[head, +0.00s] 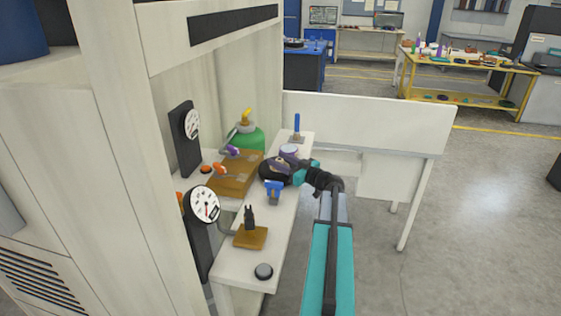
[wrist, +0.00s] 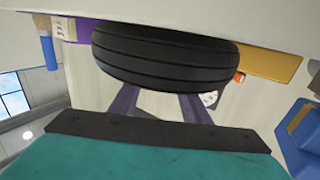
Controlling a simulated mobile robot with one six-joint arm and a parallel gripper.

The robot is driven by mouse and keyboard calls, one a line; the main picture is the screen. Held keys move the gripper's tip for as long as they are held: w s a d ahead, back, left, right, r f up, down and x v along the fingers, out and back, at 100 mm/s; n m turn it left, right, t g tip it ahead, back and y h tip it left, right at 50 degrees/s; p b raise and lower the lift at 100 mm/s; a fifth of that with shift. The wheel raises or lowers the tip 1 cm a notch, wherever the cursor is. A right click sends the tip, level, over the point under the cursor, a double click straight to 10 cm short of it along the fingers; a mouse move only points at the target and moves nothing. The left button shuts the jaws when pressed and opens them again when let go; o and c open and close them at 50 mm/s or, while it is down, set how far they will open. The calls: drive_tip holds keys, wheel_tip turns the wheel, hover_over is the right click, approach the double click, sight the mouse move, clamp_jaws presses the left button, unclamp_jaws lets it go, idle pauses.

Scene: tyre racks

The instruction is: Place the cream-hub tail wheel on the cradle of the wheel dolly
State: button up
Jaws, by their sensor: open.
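A black grooved tyre (wrist: 165,58) fills the upper middle of the wrist view; its hub face is turned away, so no cream hub shows. In the head view a dark wheel (head: 272,168) sits on the bench, partly covered by my gripper (head: 297,174). My gripper is open, with its two purple fingers (wrist: 160,102) reaching towards the tyre in the wrist view. Their tips are hidden by the tyre, and I cannot tell whether they touch it. I cannot clearly make out the wheel dolly or its cradle.
Gauges line the left wall; open floor lies right.

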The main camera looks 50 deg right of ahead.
drive_tip(key=shift+r, duration=0.1)
drive_tip(key=s+b, duration=0.2)
drive_tip(key=s, duration=1)
drive_tip(key=shift+d, duration=0.2)
drive_tip(key=shift+o, duration=0.4)
